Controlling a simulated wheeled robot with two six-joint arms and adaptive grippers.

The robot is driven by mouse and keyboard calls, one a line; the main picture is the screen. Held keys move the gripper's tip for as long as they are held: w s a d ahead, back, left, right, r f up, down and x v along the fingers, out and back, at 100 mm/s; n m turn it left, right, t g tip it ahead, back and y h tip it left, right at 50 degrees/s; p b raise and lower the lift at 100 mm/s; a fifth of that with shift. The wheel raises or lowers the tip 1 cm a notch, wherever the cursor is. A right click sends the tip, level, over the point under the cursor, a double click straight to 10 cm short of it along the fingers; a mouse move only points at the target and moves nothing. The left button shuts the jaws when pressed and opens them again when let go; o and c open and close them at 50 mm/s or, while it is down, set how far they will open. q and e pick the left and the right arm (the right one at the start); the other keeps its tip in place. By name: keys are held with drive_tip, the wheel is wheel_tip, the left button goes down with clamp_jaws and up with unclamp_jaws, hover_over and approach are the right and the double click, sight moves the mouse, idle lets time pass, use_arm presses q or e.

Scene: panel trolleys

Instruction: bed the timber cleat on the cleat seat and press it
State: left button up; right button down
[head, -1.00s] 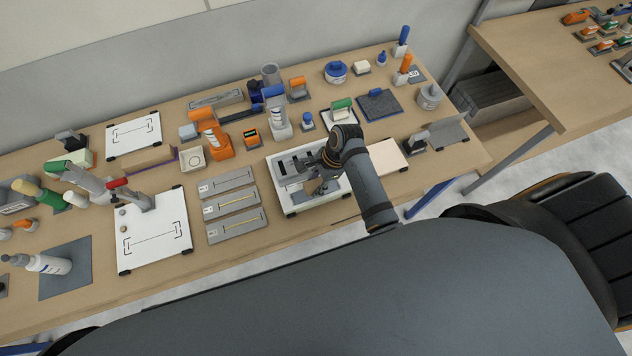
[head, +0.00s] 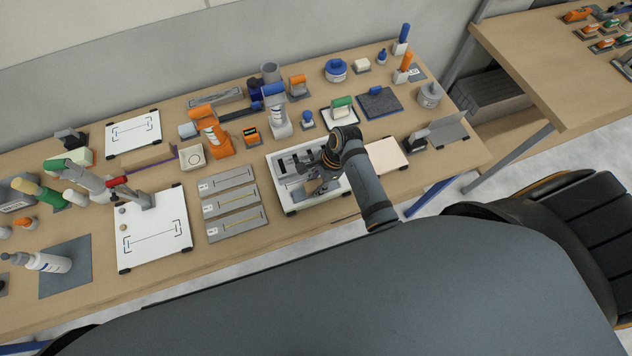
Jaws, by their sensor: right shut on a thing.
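My right gripper (head: 317,187) is low over the white tray (head: 291,211) at the front middle of the bench, with its arm coming in from the right. It is shut on a small part, mostly hidden by the gripper and wrist, so I cannot tell what it is. A plain wood-coloured strip (head: 148,156), perhaps the timber cleat, lies between two white marked panels, with a purple line along its edge. The front panel (head: 152,250) and the back panel (head: 133,134) carry black bracket marks; I cannot tell which is the cleat seat.
Grey slotted plates (head: 236,222) lie left of the tray. An orange tool (head: 215,135) and a blue-topped bottle (head: 278,115) stand behind. A pale pink plate (head: 387,155) lies right of my arm. Bottles and cartridges crowd the left end. Bare bench shows along the front edge.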

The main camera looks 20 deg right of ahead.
drive_tip(key=shift+f, duration=0.45)
drive_tip(key=c, duration=0.9)
unclamp_jaws()
drive_tip(key=shift+o, duration=0.2)
drive_tip(key=shift+r, duration=0.1)
drive_tip(key=shift+v, duration=3.9)
